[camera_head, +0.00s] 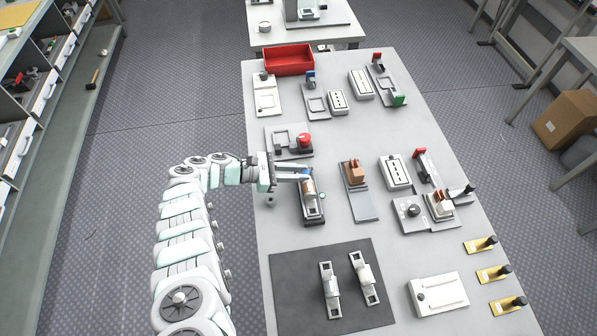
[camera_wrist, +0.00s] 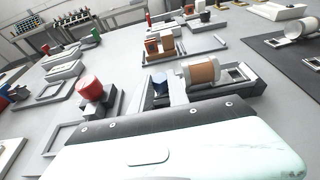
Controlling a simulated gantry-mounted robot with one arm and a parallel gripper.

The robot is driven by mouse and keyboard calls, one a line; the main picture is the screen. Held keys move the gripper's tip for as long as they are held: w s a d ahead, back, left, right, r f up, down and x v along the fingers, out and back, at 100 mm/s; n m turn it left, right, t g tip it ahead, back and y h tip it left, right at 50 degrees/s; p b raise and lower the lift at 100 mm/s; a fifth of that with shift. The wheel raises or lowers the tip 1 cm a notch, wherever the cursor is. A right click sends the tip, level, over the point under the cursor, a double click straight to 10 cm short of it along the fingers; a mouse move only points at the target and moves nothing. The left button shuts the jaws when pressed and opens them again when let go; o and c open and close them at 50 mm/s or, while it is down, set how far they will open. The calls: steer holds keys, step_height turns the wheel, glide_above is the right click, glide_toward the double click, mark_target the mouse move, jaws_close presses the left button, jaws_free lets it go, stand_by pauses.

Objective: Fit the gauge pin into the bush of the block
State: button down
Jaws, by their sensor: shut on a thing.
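My gripper (camera_head: 306,172) reaches in from the left and is shut on a small piece with a dark blue end, which I take for the gauge pin; it shows between the fingers in the wrist view (camera_wrist: 160,84). A brown cylinder with a white end, which seems to be the bush (camera_wrist: 204,70), lies level just to the right of it there. The cylinder sits on a long dark fixture with grey rails, apparently the block (camera_head: 315,216). The fingers partly hide the blue-ended piece, and I cannot tell whether it touches or enters the bush.
A red-knobbed fixture (camera_head: 304,140) stands close behind my gripper. A brown block on a grey plate (camera_head: 362,206) stands to the right. A dark mat (camera_head: 290,280) with two fixtures lies in front. A red bin (camera_head: 289,60) is at the back. Bare table separates them.

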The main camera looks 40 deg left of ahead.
stand_by(0.3)
steer(key=c, duration=1.2)
jaws_free()
steer(key=b+v, duration=0.2)
steer(key=v, duration=0.8)
steer(key=shift+s+a+r, duration=0.2)
steer(key=shift+s, duration=0.15)
